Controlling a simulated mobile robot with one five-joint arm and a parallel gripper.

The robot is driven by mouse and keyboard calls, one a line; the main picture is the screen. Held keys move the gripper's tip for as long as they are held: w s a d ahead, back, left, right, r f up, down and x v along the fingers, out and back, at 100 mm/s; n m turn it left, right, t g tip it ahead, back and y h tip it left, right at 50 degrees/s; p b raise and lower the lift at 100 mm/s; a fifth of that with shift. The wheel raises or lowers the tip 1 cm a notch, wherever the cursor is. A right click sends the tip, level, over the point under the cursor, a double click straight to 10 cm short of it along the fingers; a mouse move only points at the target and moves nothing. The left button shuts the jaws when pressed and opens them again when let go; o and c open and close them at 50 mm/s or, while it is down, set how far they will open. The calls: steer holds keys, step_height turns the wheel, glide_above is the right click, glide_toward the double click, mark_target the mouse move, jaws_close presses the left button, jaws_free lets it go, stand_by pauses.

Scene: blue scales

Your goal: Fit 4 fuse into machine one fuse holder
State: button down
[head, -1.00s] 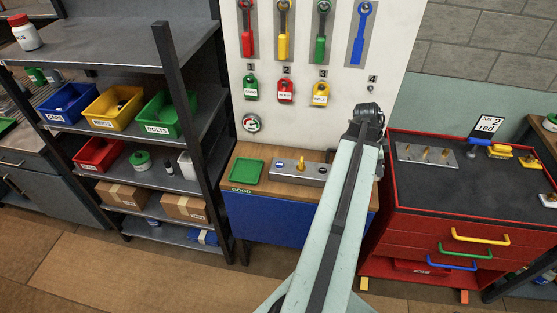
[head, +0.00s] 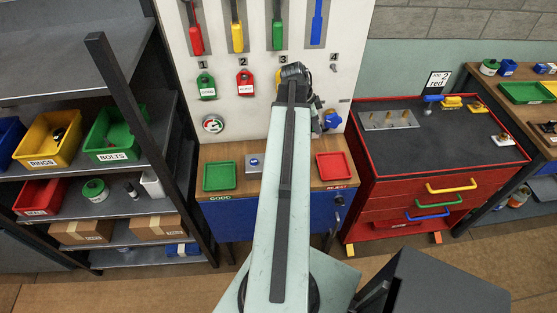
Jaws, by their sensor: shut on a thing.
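My gripper (head: 295,72) is at the far end of my raised arm, in front of the white wall panel (head: 268,110). It is seen from behind. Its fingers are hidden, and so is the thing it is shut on. No fuse or fuse holder can be clearly made out. A grey plate (head: 242,176) with a blue disc lies on the wooden bench, partly hidden behind my arm. Another grey plate (head: 376,128) with several brass upright pieces lies on the red cabinet; I cannot tell what they are.
The bench bears a green tray (head: 206,177) at left and a red tray (head: 335,167) at right. The panel carries coloured levers, tags and a blue part (head: 331,121). A shelf rack (head: 130,205) stands left. The red cabinet (head: 450,160) stands right, its dark top partly clear.

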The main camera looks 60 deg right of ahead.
step_height(320, 180, down, 10)
steer(key=b, duration=1)
steer(key=shift+s+f, duration=0.1)
steer(key=shift+f, duration=0.1)
steer(key=shift+r, duration=0.2)
steer(key=shift+f, duration=0.1)
steer(key=c, duration=1.8)
jaws_free()
steer(key=shift+f, duration=0.1)
steer(key=o, duration=0.4)
steer(key=shift+o, duration=0.2)
